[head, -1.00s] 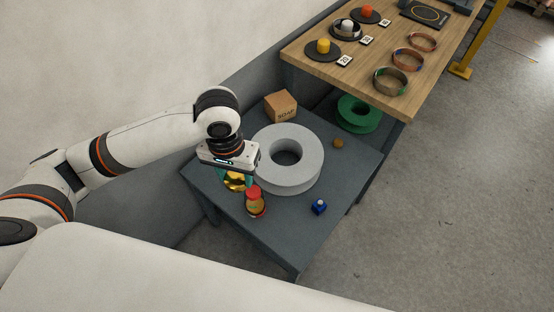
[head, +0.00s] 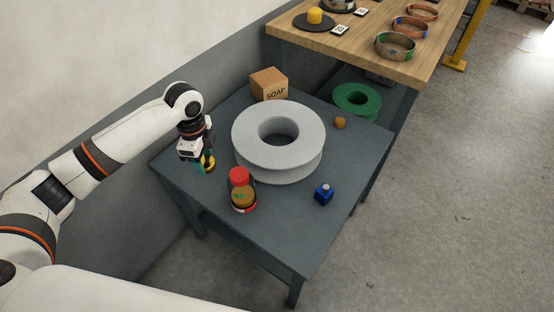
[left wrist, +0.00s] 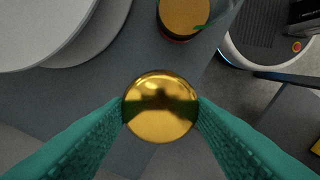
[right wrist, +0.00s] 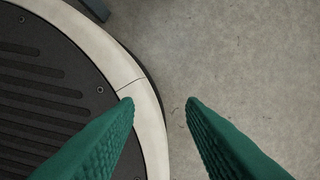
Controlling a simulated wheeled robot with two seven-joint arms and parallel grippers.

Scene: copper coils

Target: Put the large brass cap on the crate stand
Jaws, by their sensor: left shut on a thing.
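The large brass cap, a shiny gold round piece (left wrist: 160,105), sits between the green fingers of my left gripper (left wrist: 160,112) in the left wrist view. In the head view the left gripper (head: 205,165) is shut on the cap (head: 210,163), near the left edge of the dark grey table (head: 350,170), apart from the large spool. My right gripper (right wrist: 160,101) shows only in the right wrist view. I cannot tell which thing is the crate stand.
A large pale grey spool (head: 300,125) takes up the table's middle. A red-topped jar (head: 243,198), a blue bottle (head: 324,194), a small orange-brown thing (head: 340,122) and a soap box (head: 269,84) stand around it. A wooden bench (head: 415,68) with coils is behind; a green spool (head: 357,98) lies below it.

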